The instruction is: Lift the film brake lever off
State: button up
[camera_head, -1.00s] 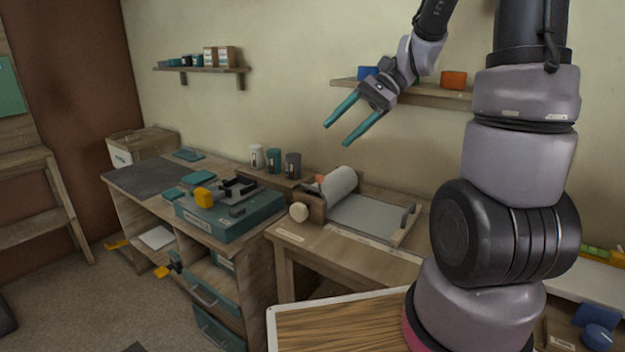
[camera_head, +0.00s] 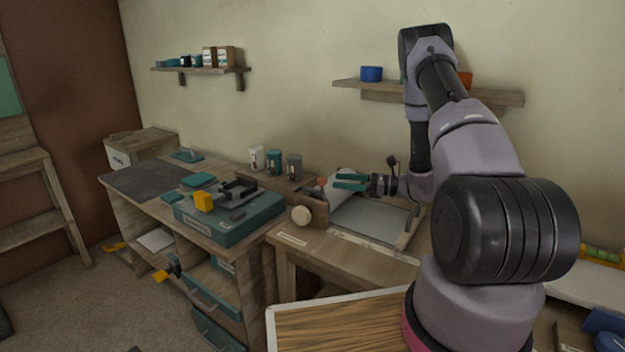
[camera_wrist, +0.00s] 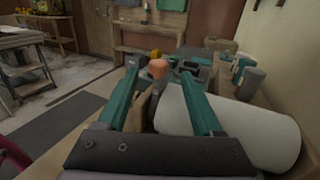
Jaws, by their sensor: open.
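The film brake lever shows as an orange knob (camera_head: 321,182) at the left end of the white film roll (camera_head: 338,194), beside the wooden side board. In the wrist view the orange knob (camera_wrist: 157,67) stands ahead, between the lines of my two teal fingers, and the roll (camera_wrist: 235,125) lies under and right of the right finger. My gripper (camera_head: 338,181) is open and empty, level above the roll, its fingers pointing left toward the knob. It also shows in the wrist view (camera_wrist: 159,74). I cannot tell whether the fingertips reach the knob; the lever's lower part is hidden.
Several cups (camera_head: 274,162) stand behind left. A teal case (camera_head: 228,218) with a yellow block (camera_head: 203,201) lies left. A shelf (camera_head: 430,93) hangs above; the air over the bed is free.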

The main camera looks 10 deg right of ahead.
jog(key=x, duration=0.9)
jog(key=shift+a, duration=0.35)
grip_shut()
jog(key=shift+w, duration=0.1)
dwell(0.8)
